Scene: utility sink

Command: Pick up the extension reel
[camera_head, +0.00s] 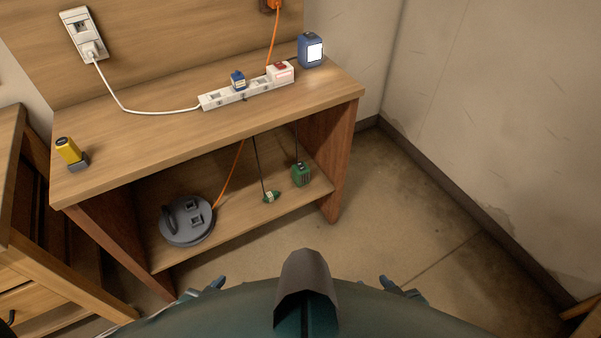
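The extension reel (187,220) is a round grey disc with sockets on its face and a dark handle at its left. It lies on the lower shelf of the wooden bench, towards the left end. An orange cord (229,174) runs up from its right side behind the bench top. My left gripper (216,284) and my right gripper (389,284) show only as small dark tips past the edge of my body, low in the view. Both are apart from the reel, and their fingers are too hidden to judge.
The wooden bench top (150,140) overhangs the shelf. It carries a white power strip (222,97), a blue lamp (311,51) and a yellow tool (68,150). Green plugged devices (301,174) sit right on the shelf. Bare floor (400,215) lies to the right.

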